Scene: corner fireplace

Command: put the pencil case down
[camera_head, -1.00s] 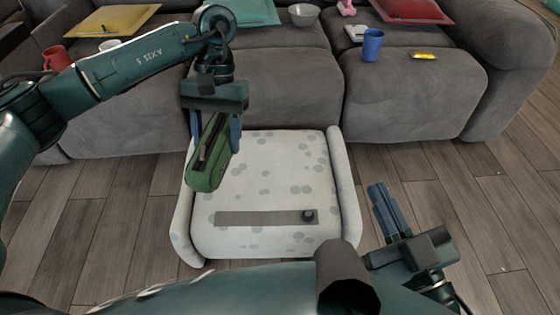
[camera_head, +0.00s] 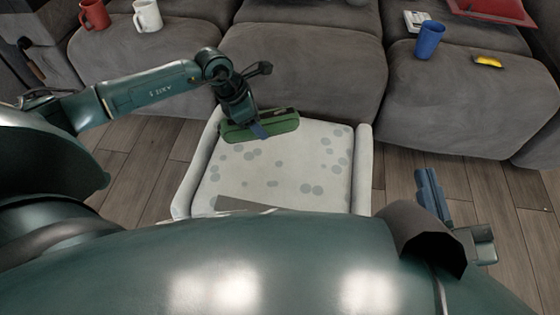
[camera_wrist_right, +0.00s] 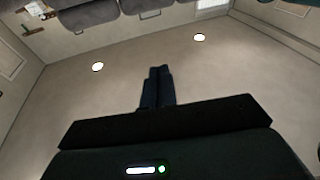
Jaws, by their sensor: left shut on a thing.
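The green pencil case (camera_head: 285,124) is at the back left of the pale spotted footstool (camera_head: 290,165), lying lengthwise left to right. My left gripper (camera_head: 259,130) is over its middle, pointing down and shut on it. Whether the case's underside touches the seat or hangs just above it I cannot tell. My right gripper (camera_head: 430,188) is off to the right of the footstool, above the floor, holding nothing. In the right wrist view its fingers (camera_wrist_right: 158,85) are together, pointing at the ceiling.
A grey strip (camera_head: 240,204) lies at the footstool's front, partly hidden by my body. The middle of the seat is clear. On the grey sofa (camera_head: 300,60) behind are a blue cup (camera_head: 430,40), a yellow item (camera_head: 488,62), a white mug (camera_head: 147,15) and a red mug (camera_head: 93,15).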

